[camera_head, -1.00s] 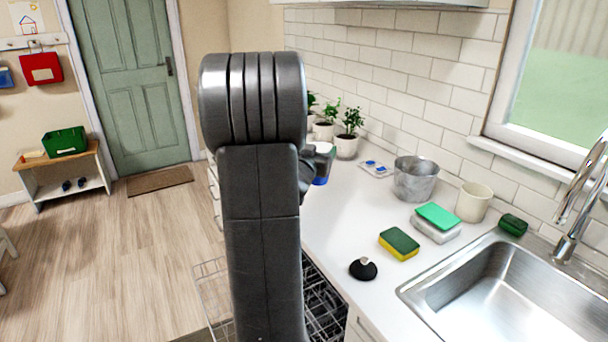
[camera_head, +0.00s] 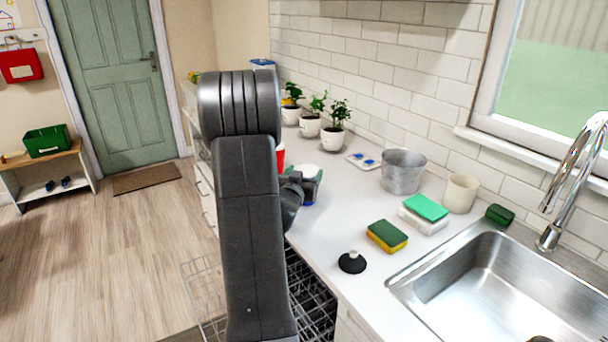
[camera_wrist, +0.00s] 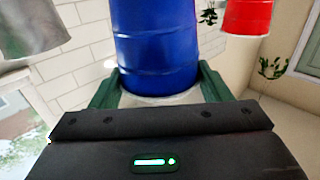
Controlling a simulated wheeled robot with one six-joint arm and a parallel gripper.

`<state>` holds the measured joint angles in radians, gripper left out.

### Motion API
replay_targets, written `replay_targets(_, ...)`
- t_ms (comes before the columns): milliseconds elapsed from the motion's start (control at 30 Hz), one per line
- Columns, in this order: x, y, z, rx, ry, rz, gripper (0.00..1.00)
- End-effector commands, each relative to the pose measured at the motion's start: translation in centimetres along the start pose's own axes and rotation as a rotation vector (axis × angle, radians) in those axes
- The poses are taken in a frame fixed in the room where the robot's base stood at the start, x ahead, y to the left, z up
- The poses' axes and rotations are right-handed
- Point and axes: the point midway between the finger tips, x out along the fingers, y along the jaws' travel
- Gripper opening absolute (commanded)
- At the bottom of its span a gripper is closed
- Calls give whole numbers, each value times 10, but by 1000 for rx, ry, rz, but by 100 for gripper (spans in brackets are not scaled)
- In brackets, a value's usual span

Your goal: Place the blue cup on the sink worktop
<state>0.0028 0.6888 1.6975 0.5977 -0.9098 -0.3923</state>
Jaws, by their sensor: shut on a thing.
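My gripper (camera_wrist: 157,88) is shut on the blue cup (camera_wrist: 155,40), with a green finger on each side of it in the wrist view. In the head view my gripper (camera_head: 302,181) is partly hidden behind my arm, and only a small part of the blue cup (camera_head: 309,200) shows. The cup is over the left part of the white sink worktop (camera_head: 322,245). I cannot tell whether its base touches the surface. The steel sink (camera_head: 480,290) is at the right.
A red cup (camera_head: 280,157) stands just behind my gripper. Potted plants (camera_head: 333,138), a metal bucket (camera_head: 402,172), a cream cup (camera_head: 460,193), sponges (camera_head: 387,236) and a black stopper (camera_head: 352,262) stand on the worktop. A dishwasher rack (camera_head: 310,300) is open below its left edge.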

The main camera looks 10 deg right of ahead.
Motion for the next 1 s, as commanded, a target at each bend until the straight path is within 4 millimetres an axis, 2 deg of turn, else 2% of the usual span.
replay_targets(233,0,0,3,1,0,0,34)
replay_targets(267,0,0,2,1,0,0,74)
replay_targets(367,0,0,2,1,0,0,92)
replay_targets(767,-2,0,-2,1,0,0,92)
replay_targets(1000,-51,-1,1,2,0,-3,92)
